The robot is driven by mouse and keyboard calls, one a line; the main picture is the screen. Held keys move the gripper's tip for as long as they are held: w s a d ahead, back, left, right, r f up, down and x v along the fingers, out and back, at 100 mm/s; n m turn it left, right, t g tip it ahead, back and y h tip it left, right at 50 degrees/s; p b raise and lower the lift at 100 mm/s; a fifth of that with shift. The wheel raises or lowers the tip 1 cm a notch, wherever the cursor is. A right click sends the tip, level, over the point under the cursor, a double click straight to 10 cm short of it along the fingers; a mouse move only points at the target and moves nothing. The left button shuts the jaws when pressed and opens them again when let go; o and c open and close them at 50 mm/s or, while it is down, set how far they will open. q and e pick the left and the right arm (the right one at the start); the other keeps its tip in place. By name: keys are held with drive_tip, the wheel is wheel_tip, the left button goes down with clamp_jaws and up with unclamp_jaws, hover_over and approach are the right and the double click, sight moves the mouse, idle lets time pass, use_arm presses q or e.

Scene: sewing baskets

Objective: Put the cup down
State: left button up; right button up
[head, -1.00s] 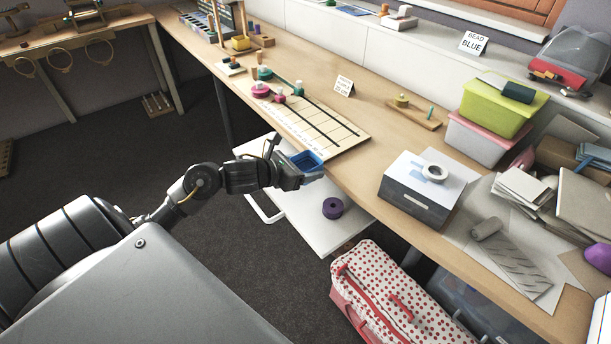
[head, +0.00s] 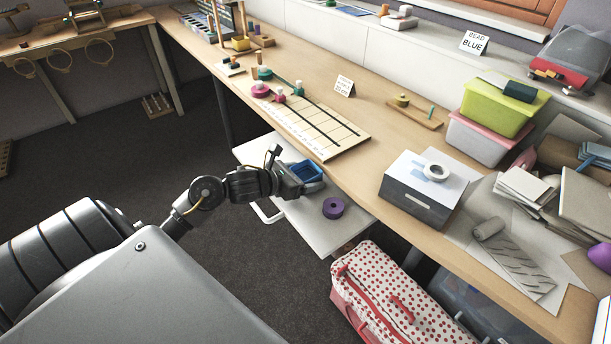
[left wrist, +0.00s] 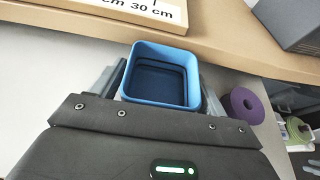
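The cup (head: 307,170) is a small square blue container with an open top, upright and looking empty inside. In the left wrist view the cup (left wrist: 161,98) sits between the two fingers of my left gripper (left wrist: 160,92), which flank it closely on both sides. In the head view my left gripper (head: 302,180) is low over the white pull-out shelf (head: 305,224), just in front of the table edge. I cannot tell whether the cup's base touches the shelf. My right gripper is not in view.
A purple spool (head: 333,208) stands on the shelf to the right of the cup, also in the left wrist view (left wrist: 243,105). The wooden table edge (head: 352,192) runs close behind the cup. A dotted red-and-white case (head: 385,290) lies below. The shelf's front is clear.

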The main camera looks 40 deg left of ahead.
use_arm(q)
drive_tip(key=shift+o, duration=0.8)
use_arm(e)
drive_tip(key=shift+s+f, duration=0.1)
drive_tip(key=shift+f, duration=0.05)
use_arm(q)
drive_tip(key=shift+r, duration=0.1)
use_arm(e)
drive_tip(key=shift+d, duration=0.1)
use_arm(q)
drive_tip(key=shift+p+v, duration=0.3)
drive_tip(key=shift+v, duration=0.5)
drive_tip(key=v, duration=1)
drive_tip(key=shift+s, duration=0.2)
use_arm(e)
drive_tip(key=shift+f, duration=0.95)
use_arm(q)
drive_tip(key=shift+r, duration=0.1)
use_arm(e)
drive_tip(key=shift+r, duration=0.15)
